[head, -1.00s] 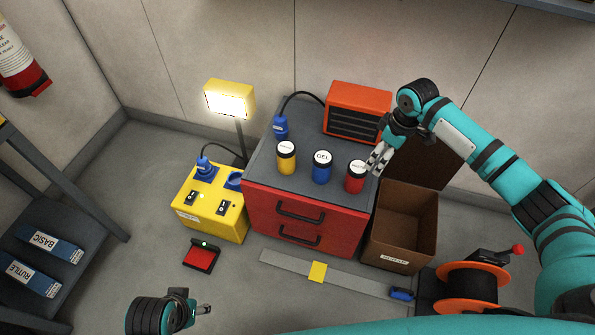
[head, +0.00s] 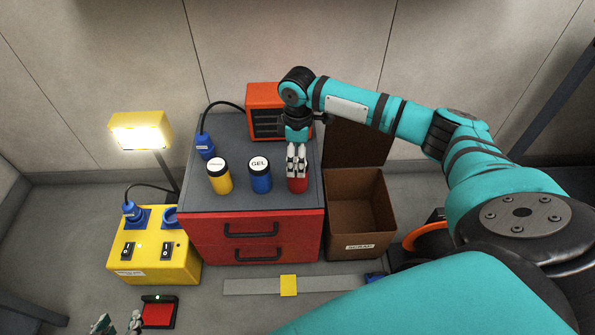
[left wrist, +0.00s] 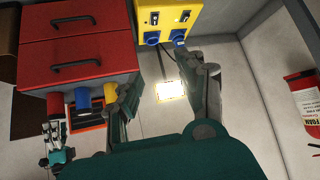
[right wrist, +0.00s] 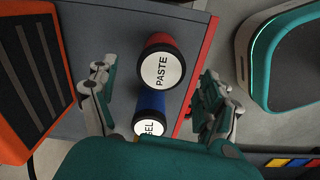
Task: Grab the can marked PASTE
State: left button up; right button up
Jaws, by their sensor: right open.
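The red can marked PASTE (right wrist: 160,68) stands on the grey top of the red drawer cabinet (head: 262,230). Its round white lid label reads PASTE in the right wrist view. In the head view the red can (head: 298,186) is partly hidden by my right gripper (head: 297,172), which is over it. In the right wrist view my right gripper (right wrist: 158,98) is open, with a finger on each side of the can and gaps between. My left gripper (head: 118,324) is at the bottom left of the head view; its fingers are apart and empty in the left wrist view (left wrist: 166,98).
A blue GEL can (head: 261,178) stands left of the red can, and a yellow can (head: 220,179) further left. An orange heater-like box (head: 264,97) is behind. An open brown SCRAP box (head: 360,243) adjoins the cabinet's right side.

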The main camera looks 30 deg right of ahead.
notch_tip(320, 180, down, 3)
jog(key=shift+r+b, duration=0.15)
jog(key=shift+b, duration=0.25)
notch_tip(320, 180, down, 5)
jog(key=shift+s+r+b, duration=0.1)
jog(key=shift+r+b, duration=0.05)
jog(key=shift+b, duration=1.05)
pick_arm(q)
jog(key=w+d+r+t+h, duration=0.1)
jog(key=w+d+r+t, duration=0.1)
jog(key=r, duration=0.4)
jog(key=w+d+r+t+h, duration=0.1)
jog(key=w+r+t+h, duration=0.1)
jog(key=w+r+t, duration=0.3)
notch_tip(320, 180, up, 2)
jog(key=shift+d+r+m+t, duration=0.1)
jog(key=shift+d+m+t, duration=0.25)
jog(key=shift+t, duration=0.75)
pick_arm(e)
jog(key=c, duration=1.4)
jog(key=shift+c, duration=0.7)
jog(key=shift+r, duration=0.1)
